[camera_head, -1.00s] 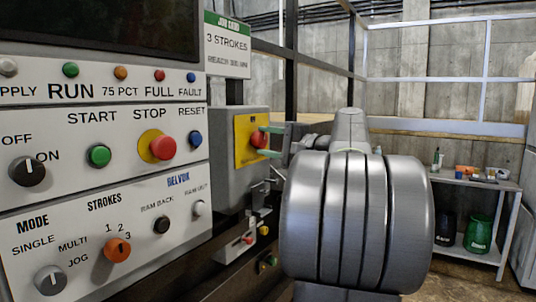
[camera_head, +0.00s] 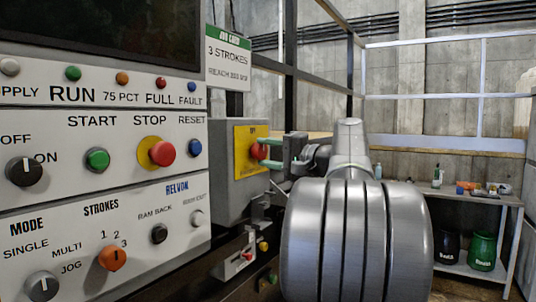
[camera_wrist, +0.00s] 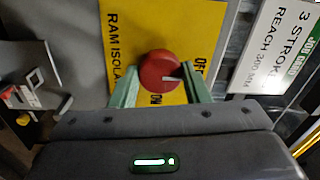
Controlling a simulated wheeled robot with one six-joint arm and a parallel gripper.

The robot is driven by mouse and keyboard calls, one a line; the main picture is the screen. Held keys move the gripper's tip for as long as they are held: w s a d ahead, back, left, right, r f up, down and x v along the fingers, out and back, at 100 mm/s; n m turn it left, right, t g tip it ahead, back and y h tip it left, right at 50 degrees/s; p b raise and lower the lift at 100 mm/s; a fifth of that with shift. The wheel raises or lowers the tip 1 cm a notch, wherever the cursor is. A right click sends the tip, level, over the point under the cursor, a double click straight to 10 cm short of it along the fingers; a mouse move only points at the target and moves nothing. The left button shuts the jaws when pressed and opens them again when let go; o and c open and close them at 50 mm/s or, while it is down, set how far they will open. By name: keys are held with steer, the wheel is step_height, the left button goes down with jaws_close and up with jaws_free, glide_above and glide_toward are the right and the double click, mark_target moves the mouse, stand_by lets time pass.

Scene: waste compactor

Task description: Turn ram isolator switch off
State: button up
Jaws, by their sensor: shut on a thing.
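The ram isolator switch is a red round knob (camera_wrist: 158,70) on a yellow plate (camera_wrist: 190,25) lettered RAM ISOLA..., with OFF and ON marks partly covered. A pale pointer mark shows on the knob's right side in the wrist view. In the head view the knob (camera_head: 259,151) sits on a grey box (camera_head: 226,190) right of the control panel. My gripper (camera_wrist: 162,82) is shut on the knob, with one green finger on each side of it. In the head view my gripper (camera_head: 268,153) reaches the knob from the right.
The control panel (camera_head: 100,190) with buttons and selectors fills the left. A job card (camera_head: 228,60) hangs above the box. Small levers and buttons (camera_head: 238,255) sit below it. A shelf (camera_head: 465,195) with bottles and bins stands at the back right.

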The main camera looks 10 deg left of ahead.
steer(key=o, duration=1)
steer(key=shift+c, duration=0.2)
steer(key=v, duration=1.3)
steer(key=shift+d, duration=0.4)
steer(key=shift+a+f, duration=0.1)
steer(key=shift+f, duration=0.05)
steer(key=x, duration=1.3)
steer(key=shift+a, duration=0.3)
